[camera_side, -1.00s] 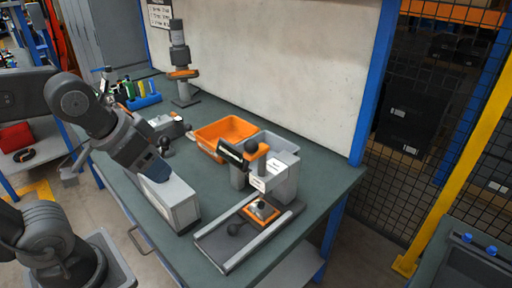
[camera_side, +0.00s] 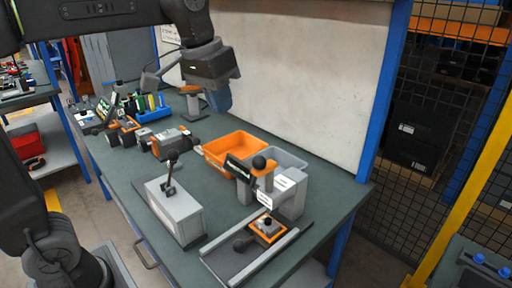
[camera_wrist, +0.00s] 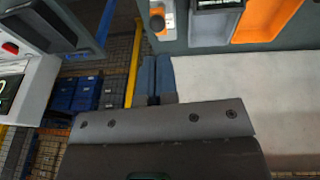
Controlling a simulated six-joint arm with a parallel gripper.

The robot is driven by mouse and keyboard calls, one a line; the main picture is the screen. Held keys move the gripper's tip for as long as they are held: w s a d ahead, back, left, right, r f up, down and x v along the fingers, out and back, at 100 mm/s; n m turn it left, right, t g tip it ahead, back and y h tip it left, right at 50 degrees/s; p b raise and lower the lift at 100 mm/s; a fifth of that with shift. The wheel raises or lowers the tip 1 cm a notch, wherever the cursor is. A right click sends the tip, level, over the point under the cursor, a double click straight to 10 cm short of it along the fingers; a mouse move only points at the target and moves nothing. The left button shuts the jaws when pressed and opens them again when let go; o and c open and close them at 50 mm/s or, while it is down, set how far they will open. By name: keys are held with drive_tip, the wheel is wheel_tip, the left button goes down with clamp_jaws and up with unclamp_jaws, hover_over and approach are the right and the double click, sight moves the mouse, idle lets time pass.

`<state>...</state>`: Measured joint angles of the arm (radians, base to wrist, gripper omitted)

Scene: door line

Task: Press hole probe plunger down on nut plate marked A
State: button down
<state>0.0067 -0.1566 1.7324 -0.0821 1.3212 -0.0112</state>
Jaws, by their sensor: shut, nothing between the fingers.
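My gripper (camera_side: 221,100) is shut and empty, high above the back of the bench in the side view. Its blue fingertips (camera_wrist: 158,76) show close together in the wrist view. An orange square plate with a dark knob (camera_side: 267,228) sits between two rails in front of that fixture. I cannot read a mark A or tell which part is the nut plate.
A grey box with an upright black lever (camera_side: 172,188) stands at the front. An orange bin (camera_side: 218,152) and a grey bin (camera_side: 290,158) are behind the fixture. A white wall panel (camera_side: 310,80) rises at the back. Tools crowd the bench's left end.

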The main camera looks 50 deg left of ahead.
drive_tip(key=r+g, duration=0.1)
drive_tip(key=r, duration=0.1)
hover_over(253, 161)
drive_tip(key=s+a, duration=0.1)
drive_tip(key=s, duration=0.1)
drive_tip(key=shift+w+a+f, duration=0.15)
drive_tip(key=shift+w+f, duration=0.05)
drive_tip(key=shift+w, duration=0.05)
drive_tip(key=f, duration=0.4)
drive_tip(key=w+d+f, duration=0.1)
drive_tip(key=f, duration=0.4)
drive_tip(key=w+f, duration=0.1)
drive_tip(key=f, duration=0.3)
drive_tip(key=shift+w+d+f, duration=0.15)
drive_tip(key=shift+d+f, duration=0.1)
drive_tip(key=shift+f, duration=0.1)
drive_tip(key=shift+s+a+f, duration=0.1)
drive_tip(key=shift+f, duration=1.2)
drive_tip(key=shift+s+f, duration=0.1)
drive_tip(key=shift+f, duration=1.2)
wheel_tip(253, 161, up, 16)
drive_tip(key=s+a, duration=0.1)
drive_tip(key=s, duration=0.1)
drive_tip(key=shift+a, duration=0.2)
